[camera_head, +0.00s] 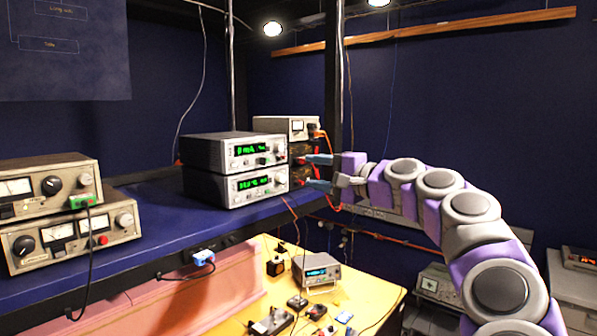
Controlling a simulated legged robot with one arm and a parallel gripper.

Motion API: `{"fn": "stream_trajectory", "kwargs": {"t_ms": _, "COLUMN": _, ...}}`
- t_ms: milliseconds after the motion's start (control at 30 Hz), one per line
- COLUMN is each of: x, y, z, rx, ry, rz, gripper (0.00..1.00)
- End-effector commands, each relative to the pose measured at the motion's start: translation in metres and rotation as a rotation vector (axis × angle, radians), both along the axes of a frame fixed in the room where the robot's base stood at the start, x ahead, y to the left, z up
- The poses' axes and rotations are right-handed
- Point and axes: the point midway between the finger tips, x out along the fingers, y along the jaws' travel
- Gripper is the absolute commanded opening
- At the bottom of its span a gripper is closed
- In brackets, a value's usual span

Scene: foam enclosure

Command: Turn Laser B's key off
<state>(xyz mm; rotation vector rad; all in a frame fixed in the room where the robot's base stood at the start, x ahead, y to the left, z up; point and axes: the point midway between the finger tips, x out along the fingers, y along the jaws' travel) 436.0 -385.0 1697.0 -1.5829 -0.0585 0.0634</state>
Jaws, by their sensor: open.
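Two stacked silver-fronted boxes with lit green displays stand on the blue shelf: an upper box (240,164) and a lower box (235,193). I cannot read any label that says which device is Laser B, and I cannot make out its key. My gripper (318,172) is open, with its two bluish fingers one above the other, pointing left. It is just right of the stacked boxes, in front of dark units with red and orange parts (299,152). The gripper partly hides these units. I cannot tell whether the fingers touch anything.
A beige meter box (285,125) sits behind the stack. Two stacked meter units (60,210) stand at the left. A dark post (334,80) rises near my gripper. Below, a yellow table (265,305) holds a grey instrument (316,272) and small parts. Loose cables hang around.

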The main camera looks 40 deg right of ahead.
Motion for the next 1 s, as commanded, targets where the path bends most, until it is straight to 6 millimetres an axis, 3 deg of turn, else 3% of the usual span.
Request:
{"fn": "stream_trajectory", "kwargs": {"t_ms": 100, "x": -0.015, "y": -0.001, "z": -0.001, "rx": 0.002, "ry": 0.0, "rz": 0.001, "gripper": 0.49}}
{"fn": "stream_trajectory", "kwargs": {"t_ms": 300, "x": -0.023, "y": -0.002, "z": -0.002, "rx": 0.002, "ry": 0.003, "rz": 0.002, "gripper": 0.49}}
{"fn": "stream_trajectory", "kwargs": {"t_ms": 867, "x": -0.023, "y": -0.001, "z": -0.002, "rx": 0.001, "ry": 0.003, "rz": 0.003, "gripper": 0.49}}
{"fn": "stream_trajectory", "kwargs": {"t_ms": 1000, "x": -0.014, "y": 0.018, "z": -0.007, "rx": -0.024, "ry": 0.024, "rz": 0.04, "gripper": 0.49}}
